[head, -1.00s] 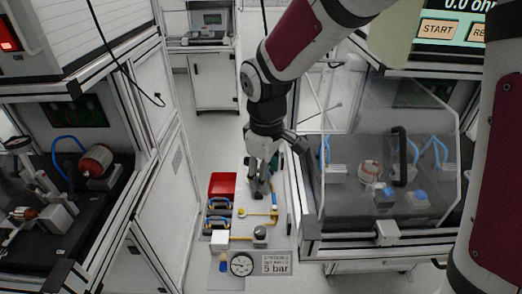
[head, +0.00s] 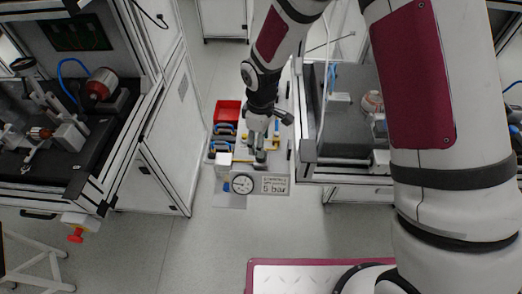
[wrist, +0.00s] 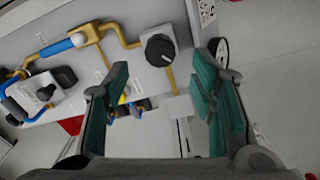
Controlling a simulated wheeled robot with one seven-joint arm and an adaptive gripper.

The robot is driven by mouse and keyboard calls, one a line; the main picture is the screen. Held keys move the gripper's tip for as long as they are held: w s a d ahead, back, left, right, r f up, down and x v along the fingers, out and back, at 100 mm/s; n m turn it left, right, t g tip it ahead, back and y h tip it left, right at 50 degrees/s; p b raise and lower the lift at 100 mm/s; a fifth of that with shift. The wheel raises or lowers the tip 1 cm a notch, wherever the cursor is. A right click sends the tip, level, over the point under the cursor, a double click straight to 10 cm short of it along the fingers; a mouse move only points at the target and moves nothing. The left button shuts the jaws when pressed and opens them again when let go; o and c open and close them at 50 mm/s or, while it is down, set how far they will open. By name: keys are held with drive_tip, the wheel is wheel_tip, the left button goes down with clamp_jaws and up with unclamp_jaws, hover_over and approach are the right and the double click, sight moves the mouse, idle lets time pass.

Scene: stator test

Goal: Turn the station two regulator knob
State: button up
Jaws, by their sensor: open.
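A round black regulator knob (wrist: 159,49) sits on the white station panel (wrist: 125,75), joined to yellow pipes, in the wrist view. My gripper (wrist: 158,88) is open and empty, its two green-padded fingers apart. The knob shows beyond and above the gap between the fingertips, not between the pads. In the head view my gripper (head: 258,158) is over the front part of the panel and largely hides the knob. A round pressure gauge (head: 242,184) and a "5 bar" sign (head: 273,186) stand at the panel's front edge. The gauge (wrist: 219,50) is right of the knob in the wrist view.
A red bin (head: 228,112) and blue-handled parts (head: 225,133) lie left of my gripper. Enclosed benches flank the panel, the left bench (head: 80,165) holding a red motor (head: 101,85). Grey floor is free in front.

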drive_tip(key=shift+f, duration=2.7)
drive_tip(key=shift+c, duration=0.6)
drive_tip(key=c, duration=1)
